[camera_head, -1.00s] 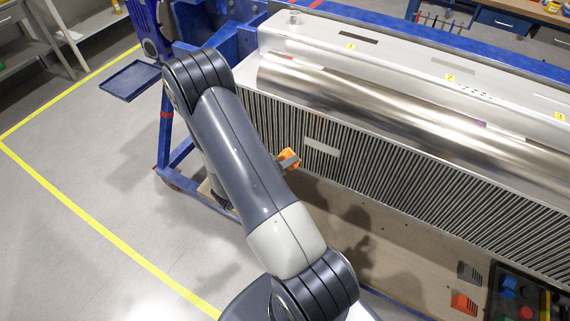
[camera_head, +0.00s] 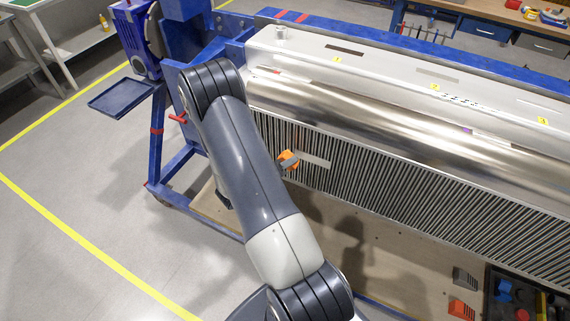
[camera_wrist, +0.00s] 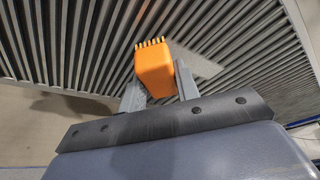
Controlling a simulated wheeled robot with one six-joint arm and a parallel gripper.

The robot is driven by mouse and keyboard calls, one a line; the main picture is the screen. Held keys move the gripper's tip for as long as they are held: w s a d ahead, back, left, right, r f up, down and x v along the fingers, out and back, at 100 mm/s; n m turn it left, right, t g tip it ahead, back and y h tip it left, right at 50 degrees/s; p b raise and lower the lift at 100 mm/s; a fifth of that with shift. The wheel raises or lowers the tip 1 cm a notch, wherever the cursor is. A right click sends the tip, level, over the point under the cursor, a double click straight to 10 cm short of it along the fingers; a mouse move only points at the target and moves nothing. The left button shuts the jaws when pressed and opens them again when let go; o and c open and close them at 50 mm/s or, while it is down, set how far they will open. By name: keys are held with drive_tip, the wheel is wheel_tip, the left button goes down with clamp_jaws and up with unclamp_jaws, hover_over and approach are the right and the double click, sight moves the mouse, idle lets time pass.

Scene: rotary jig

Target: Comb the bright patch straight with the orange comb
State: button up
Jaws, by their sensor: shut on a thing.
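The orange comb (camera_wrist: 153,68) is held between the two fingers of my gripper (camera_wrist: 158,90) in the wrist view, its short teeth pointing at the finned face. My gripper is shut on it. In the head view the comb (camera_head: 288,160) shows small beside my arm, in front of the fins. The bright patch (camera_head: 312,159) is a pale rectangle on the dark fins just right of the comb. It also shows in the wrist view (camera_wrist: 200,64), partly hidden behind the comb and a finger. I cannot tell whether the teeth touch the fins.
The finned block (camera_head: 420,185) hangs in a blue frame (camera_head: 172,130) under a shiny metal cylinder. A blue tray (camera_head: 122,96) juts out at left. A grey comb (camera_head: 464,278) and a red comb (camera_head: 461,309) lie at lower right, beside a dark bin.

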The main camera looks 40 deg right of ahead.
sight(335, 168)
drive_tip(key=shift+w+d, duration=0.2)
drive_tip(key=shift+d, duration=0.35)
drive_tip(key=shift+w+d, duration=0.2)
drive_tip(key=shift+d, duration=0.3)
idle(0.4)
drive_tip(key=shift+s, duration=0.1)
